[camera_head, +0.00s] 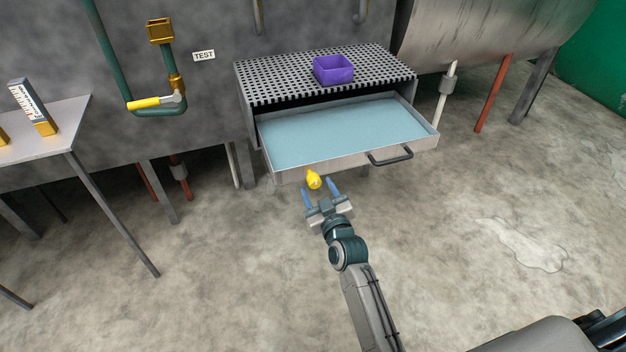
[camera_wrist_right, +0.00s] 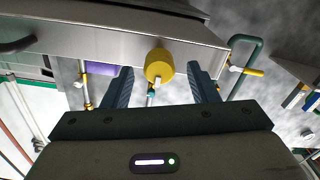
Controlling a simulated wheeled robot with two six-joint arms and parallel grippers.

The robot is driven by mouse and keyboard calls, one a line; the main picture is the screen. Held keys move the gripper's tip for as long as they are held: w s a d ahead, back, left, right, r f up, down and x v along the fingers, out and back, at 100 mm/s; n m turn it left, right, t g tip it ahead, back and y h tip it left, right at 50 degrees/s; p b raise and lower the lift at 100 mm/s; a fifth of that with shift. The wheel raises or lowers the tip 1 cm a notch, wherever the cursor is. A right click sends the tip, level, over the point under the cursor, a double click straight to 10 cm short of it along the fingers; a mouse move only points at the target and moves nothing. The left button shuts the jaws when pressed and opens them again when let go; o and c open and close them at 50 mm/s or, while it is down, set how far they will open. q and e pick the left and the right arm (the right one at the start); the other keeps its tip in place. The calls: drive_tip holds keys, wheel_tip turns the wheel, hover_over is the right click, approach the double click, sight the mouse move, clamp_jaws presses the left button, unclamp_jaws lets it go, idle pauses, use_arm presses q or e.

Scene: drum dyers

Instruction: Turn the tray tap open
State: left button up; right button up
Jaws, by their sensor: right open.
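The tray (camera_head: 345,135) is a pulled-out metal drawer with light blue liquid, under a perforated grey top. The tray tap (camera_head: 313,180) is a small yellow knob at the lower front of the tray, left of its dark handle (camera_head: 390,156). My right gripper (camera_head: 320,190) is open just in front of the tap, its blue fingers pointing at the tray. In the right wrist view the tap (camera_wrist_right: 159,66) shows between and slightly beyond the two fingertips (camera_wrist_right: 160,75). I cannot tell whether either finger touches it. My left gripper is not in view.
A purple box (camera_head: 333,70) stands on the perforated top (camera_head: 270,82). A green pipe with a yellow lever (camera_head: 145,103) is on the wall at left, near a TEST sign (camera_head: 204,56). A table (camera_head: 60,125) stands far left. The floor in front is clear, with a puddle (camera_head: 522,245) at right.

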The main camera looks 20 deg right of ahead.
sight(316, 186)
drive_tip(key=shift+w, duration=1.95)
drive_tip(key=c, duration=1)
drive_tip(key=shift+o, duration=0.2)
